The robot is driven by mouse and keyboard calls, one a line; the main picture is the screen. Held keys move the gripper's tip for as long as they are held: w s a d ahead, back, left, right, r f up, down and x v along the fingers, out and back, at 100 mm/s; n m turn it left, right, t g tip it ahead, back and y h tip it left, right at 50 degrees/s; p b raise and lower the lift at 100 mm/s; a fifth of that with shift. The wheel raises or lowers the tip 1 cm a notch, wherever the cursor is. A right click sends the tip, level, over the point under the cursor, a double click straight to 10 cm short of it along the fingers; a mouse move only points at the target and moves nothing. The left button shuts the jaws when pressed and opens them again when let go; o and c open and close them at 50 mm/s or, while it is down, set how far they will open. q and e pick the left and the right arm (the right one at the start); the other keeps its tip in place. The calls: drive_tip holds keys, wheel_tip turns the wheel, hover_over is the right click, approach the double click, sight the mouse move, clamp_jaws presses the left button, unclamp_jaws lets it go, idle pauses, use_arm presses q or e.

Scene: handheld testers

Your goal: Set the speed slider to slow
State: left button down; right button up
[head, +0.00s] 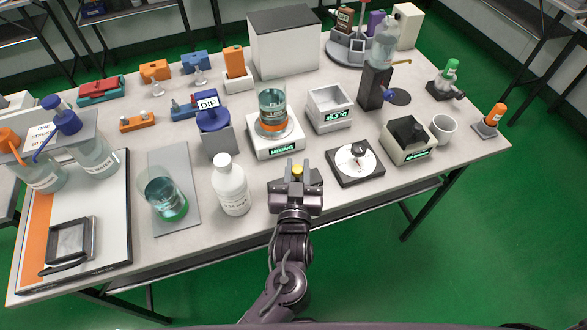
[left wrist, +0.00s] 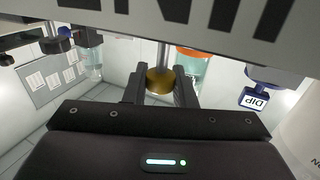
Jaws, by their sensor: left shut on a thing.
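The stirrer (head: 275,143) is a white box whose front label reads MIXING. A glass beaker (head: 272,100) with blue liquid and an orange band stands on it. My left gripper (head: 297,172) is just in front of the box, near its lower right corner, and is shut on a yellow knob (head: 297,168). In the left wrist view the knob (left wrist: 160,80) is brass-coloured, on a grey metal shaft, with a finger on each side. It looks like the slider's handle; its track and slow mark are not readable. My right gripper is not in view.
A white bottle (head: 231,188) stands left of the left gripper. A round-dial tester (head: 355,162) lies to the right. A blue DIP tester (head: 210,112) stands behind the bottle, and a white open box (head: 330,107) stands right of the stirrer. The table's front edge is close below.

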sight(296, 175)
use_arm(q)
drive_tip(key=shift+a, duration=0.2)
drive_tip(key=c, duration=1.5)
unclamp_jaws()
drive_tip(key=shift+s+a, duration=0.1)
drive_tip(key=shift+a, duration=0.05)
drive_tip(key=o, duration=0.3)
drive_tip(key=shift+s, duration=0.2)
drive_tip(key=s, duration=0.6)
drive_tip(key=shift+s+a, duration=0.1)
drive_tip(key=shift+s, duration=0.55)
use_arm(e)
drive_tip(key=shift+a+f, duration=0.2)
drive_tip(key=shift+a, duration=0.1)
